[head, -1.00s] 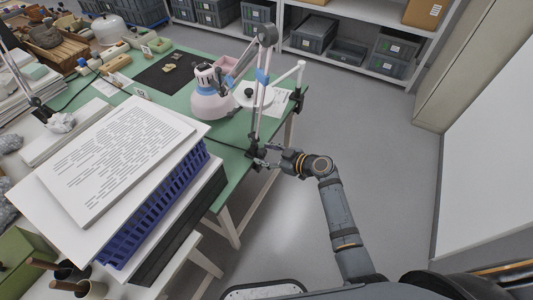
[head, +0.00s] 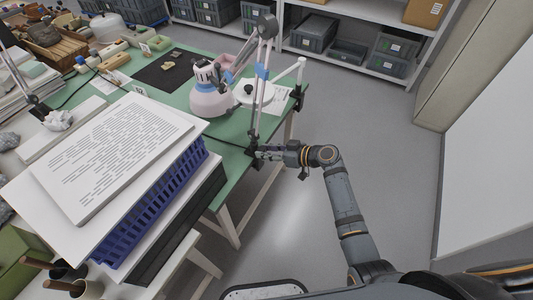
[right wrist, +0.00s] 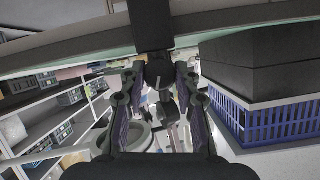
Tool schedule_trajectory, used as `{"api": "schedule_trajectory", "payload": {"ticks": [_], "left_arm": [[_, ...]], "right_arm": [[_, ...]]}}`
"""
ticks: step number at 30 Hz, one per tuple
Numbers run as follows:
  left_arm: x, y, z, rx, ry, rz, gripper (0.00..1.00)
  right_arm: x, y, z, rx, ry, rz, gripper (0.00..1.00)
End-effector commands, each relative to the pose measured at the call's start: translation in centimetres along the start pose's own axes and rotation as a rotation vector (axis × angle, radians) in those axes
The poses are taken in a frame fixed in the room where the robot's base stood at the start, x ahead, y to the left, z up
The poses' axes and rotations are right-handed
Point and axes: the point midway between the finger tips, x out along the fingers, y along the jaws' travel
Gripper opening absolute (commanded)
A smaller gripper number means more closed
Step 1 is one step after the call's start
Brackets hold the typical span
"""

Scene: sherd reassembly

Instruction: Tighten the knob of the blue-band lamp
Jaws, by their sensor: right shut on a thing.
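The blue-band lamp has a pale head (head: 212,96) and a jointed arm with a blue band (head: 262,72). Its pole runs down to a dark clamp (head: 252,150) at the green table's edge. In the right wrist view the clamp is a dark block (right wrist: 152,24) at the top, with its screw and knob (right wrist: 160,82) below it. My right gripper (head: 264,153) is at the clamp from the right. In the right wrist view the gripper (right wrist: 162,80) has its fingertips shut on the knob, which they partly hide. My left gripper is not in view.
A white post with a second dark clamp (head: 297,97) stands farther along the table edge. Stacked boards on a blue crate (head: 160,215) lie left of my gripper; the crate also shows in the right wrist view (right wrist: 262,120). The floor (head: 350,120) to the right is clear.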

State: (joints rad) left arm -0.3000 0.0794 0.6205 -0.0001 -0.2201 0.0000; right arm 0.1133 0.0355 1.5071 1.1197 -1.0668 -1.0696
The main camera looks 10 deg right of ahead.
Motion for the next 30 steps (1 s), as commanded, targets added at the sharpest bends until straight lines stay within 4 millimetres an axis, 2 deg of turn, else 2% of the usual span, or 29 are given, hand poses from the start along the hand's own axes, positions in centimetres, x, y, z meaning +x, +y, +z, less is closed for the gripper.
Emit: {"api": "schedule_trajectory", "payload": {"ticks": [9,10,15,25,30], "left_arm": [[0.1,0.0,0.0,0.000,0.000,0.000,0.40],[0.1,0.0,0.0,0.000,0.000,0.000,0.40],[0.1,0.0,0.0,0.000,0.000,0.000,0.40],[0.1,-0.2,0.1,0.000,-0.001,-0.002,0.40],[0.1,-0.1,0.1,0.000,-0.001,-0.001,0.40]], "right_arm": [[0.0,0.0,0.0,0.025,-0.002,-0.009,0.00],[0.0,0.0,0.0,0.025,-0.002,-0.009,0.34],[0.0,0.0,0.0,0.024,-0.002,-0.009,0.54],[-0.5,0.1,0.1,0.024,-0.003,-0.008,0.54],[-3.7,0.1,0.1,0.020,-0.006,-0.006,0.54]]}}
